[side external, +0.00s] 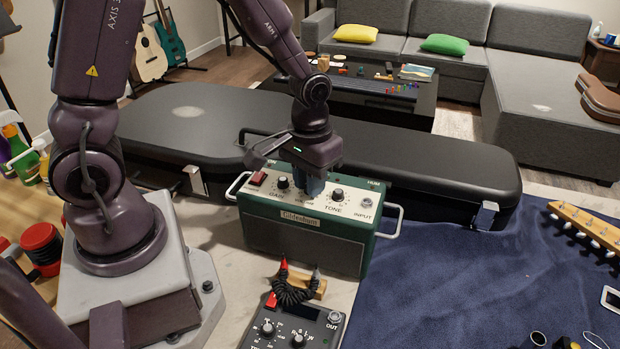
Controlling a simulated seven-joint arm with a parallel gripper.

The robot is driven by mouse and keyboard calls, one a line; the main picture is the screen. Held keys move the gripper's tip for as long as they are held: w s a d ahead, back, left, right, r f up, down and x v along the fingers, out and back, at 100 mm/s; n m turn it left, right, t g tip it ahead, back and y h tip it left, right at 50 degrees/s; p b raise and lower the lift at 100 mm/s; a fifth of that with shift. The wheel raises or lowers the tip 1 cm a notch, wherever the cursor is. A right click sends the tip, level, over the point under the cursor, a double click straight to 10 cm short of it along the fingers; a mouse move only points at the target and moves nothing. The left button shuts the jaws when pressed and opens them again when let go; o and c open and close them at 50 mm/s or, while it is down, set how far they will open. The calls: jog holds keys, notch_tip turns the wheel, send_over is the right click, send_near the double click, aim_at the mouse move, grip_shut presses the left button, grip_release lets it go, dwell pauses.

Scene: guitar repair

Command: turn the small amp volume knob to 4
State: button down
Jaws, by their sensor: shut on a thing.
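The small green amp (305,244) stands upright on the bench with its cream control panel facing up. My gripper (313,190) points down at the middle of that panel, between the gain knob (283,183) and the tone knob (337,195). Its fingers are shut around the volume knob, which they hide. The volume scale and the knob's pointer cannot be read from here.
A black pedal (290,332) with a coiled cable (292,290) lies in front of the amp. A blue cloth (450,285) with a guitar headstock (590,226) is to the right. A red switch (258,178) sits at the panel's left end.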

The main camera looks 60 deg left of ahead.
jog(key=m, duration=0.5)
jog(key=shift+m, duration=2.5)
jog(key=c, duration=1)
grip_release()
jog(key=shift+c, duration=0.2)
jog(key=shift+r, duration=0.1)
notch_tip(320, 180, up, 13)
